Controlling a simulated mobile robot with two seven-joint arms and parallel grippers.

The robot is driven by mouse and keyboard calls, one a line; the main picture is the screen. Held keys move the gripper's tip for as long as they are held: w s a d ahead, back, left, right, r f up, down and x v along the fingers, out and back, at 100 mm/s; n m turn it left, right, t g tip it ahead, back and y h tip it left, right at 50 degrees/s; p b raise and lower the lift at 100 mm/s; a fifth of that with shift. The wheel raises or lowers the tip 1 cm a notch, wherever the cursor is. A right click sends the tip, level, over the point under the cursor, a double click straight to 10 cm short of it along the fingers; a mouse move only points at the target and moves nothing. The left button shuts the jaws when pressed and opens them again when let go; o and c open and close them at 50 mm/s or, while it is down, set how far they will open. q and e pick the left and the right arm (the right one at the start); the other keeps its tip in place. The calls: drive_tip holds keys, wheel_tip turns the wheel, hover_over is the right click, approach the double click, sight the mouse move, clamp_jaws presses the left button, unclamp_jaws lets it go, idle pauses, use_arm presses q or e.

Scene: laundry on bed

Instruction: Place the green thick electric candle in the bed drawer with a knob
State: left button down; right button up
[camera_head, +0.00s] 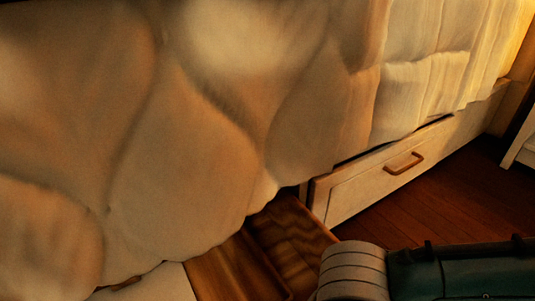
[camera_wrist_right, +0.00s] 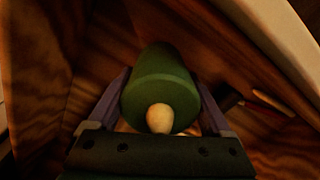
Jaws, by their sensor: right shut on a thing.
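The thick green candle (camera_wrist_right: 165,65) is in the right wrist view, with its pale flame tip (camera_wrist_right: 160,118) toward the camera. My right gripper (camera_wrist_right: 160,88) is shut on it, one finger on each side. Brown wooden surfaces lie behind the candle; whether it touches them I cannot tell. In the head view an open drawer (camera_head: 290,236) with a wooden inside shows under the bed cover, partly hidden by the cover and my right arm. Its knob is not visible. My right gripper and the candle are hidden in the head view. My left gripper is not in view.
A quilted cover (camera_head: 185,150) hangs over the bed side. A closed white drawer (camera_head: 365,188) with a bar handle (camera_head: 403,163) is right of the open one. A thin reddish object (camera_wrist_right: 270,102) lies beside the candle. Dark wooden floor (camera_head: 440,200) is clear at right.

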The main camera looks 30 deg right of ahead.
drive_tip(key=shift+f+b, duration=2.3)
drive_tip(key=shift+f, duration=1)
drive_tip(key=o, duration=1.3)
